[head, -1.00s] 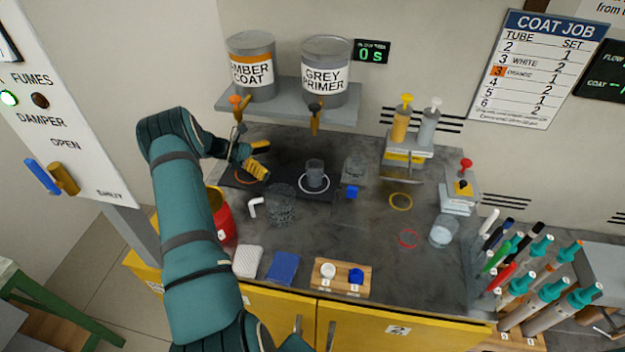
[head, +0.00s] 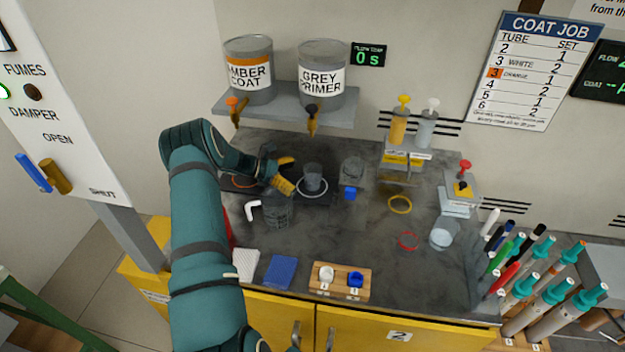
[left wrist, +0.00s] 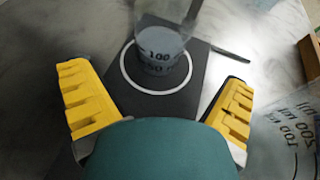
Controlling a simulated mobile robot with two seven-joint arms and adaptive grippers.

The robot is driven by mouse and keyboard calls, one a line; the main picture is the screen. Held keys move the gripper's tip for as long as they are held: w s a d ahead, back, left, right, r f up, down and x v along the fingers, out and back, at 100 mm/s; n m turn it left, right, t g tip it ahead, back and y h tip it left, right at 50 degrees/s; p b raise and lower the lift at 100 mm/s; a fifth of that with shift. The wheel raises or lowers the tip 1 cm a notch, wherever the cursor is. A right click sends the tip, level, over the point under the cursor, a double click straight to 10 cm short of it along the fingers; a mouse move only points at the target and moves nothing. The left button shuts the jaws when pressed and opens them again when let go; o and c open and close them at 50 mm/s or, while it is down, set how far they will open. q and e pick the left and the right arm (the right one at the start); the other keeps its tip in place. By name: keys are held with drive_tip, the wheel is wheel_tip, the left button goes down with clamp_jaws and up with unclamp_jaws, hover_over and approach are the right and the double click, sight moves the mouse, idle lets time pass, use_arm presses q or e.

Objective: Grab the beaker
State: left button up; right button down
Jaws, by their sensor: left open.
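The beaker (head: 312,177) with dark grey contents stands upright inside a white ring on the black mat, below the grey primer tap. It also shows in the left wrist view (left wrist: 160,50), at the top middle, with its 100 mark facing the camera. My left gripper (head: 285,176) is open, just left of the beaker in the head view. In the left wrist view its yellow fingers (left wrist: 160,100) are spread wide, with the beaker ahead between their lines and not touched. A larger clear beaker (head: 276,211) stands nearer the front, beside the gripper. My right gripper is not in view.
Another clear vessel (head: 352,170) stands right of the beaker, with a blue piece (head: 350,194) before it. A shelf (head: 290,113) with two paint cans overhangs the back. A white bent tube (head: 250,210) lies at left. The counter's middle is mostly clear.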

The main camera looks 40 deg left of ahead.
sight(309, 179)
use_arm(q)
drive_tip(key=x, duration=0.5)
drive_tip(key=shift+w+r, duration=0.1)
drive_tip(key=shift+r, duration=0.05)
drive_tip(key=c, duration=1.3)
drive_tip(key=shift+r, duration=0.1)
